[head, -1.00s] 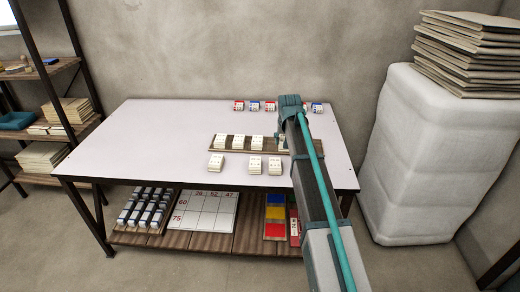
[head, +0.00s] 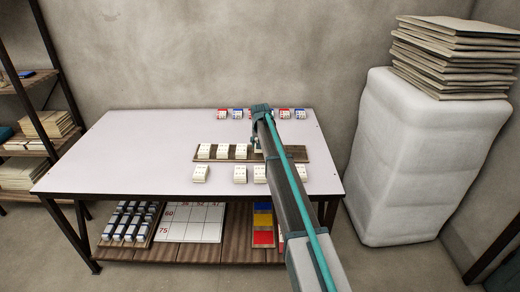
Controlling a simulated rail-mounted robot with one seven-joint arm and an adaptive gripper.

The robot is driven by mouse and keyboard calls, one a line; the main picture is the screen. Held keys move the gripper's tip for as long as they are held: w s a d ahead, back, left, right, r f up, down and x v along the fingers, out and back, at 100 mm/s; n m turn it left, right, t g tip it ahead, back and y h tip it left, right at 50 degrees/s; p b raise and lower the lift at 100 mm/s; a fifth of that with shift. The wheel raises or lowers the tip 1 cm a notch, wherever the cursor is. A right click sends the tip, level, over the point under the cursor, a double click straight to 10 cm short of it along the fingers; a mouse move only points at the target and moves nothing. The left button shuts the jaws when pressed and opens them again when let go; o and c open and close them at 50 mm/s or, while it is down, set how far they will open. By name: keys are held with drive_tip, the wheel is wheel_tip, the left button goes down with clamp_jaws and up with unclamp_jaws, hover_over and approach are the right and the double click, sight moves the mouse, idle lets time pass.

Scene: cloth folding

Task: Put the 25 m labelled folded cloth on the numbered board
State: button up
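Several small white folded cloths sit on the table. A row of them (head: 222,151) stands on a long wooden board (head: 282,152), and others (head: 200,173) stand on the bare tabletop in front. Their labels are too small to read, so I cannot tell which is the 25 m one. A white gridded board with red numbers such as 60 and 75 (head: 192,224) lies on the lower shelf; its upper edge is partly hidden by the tabletop. My gripper (head: 257,140) is over the wooden board near a cloth, mostly hidden by my arm; its fingers cannot be made out.
Red- and blue-marked small blocks (head: 238,114) line the table's back. A rack of dark and white blocks (head: 130,221) and coloured panels (head: 263,223) share the lower shelf. A tall white wrapped block (head: 405,160) stands right. The table's left half (head: 130,150) is clear.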

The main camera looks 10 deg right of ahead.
drive_tip(key=shift+w+f, duration=0.3)
drive_tip(key=shift+s+p+x, duration=0.2)
drive_tip(key=shift+p+x, duration=0.05)
drive_tip(key=shift+x, duration=0.7)
drive_tip(key=shift+s+p+x, duration=0.2)
drive_tip(key=shift+x, duration=0.7)
drive_tip(key=shift+a+f, duration=0.15)
drive_tip(key=shift+f, duration=0.15)
drive_tip(key=o, duration=1.1)
drive_tip(key=shift+o, duration=0.2)
drive_tip(key=b+v, duration=0.1)
drive_tip(key=v, duration=1.1)
drive_tip(key=shift+r, duration=0.1)
drive_tip(key=shift+s, duration=0.1)
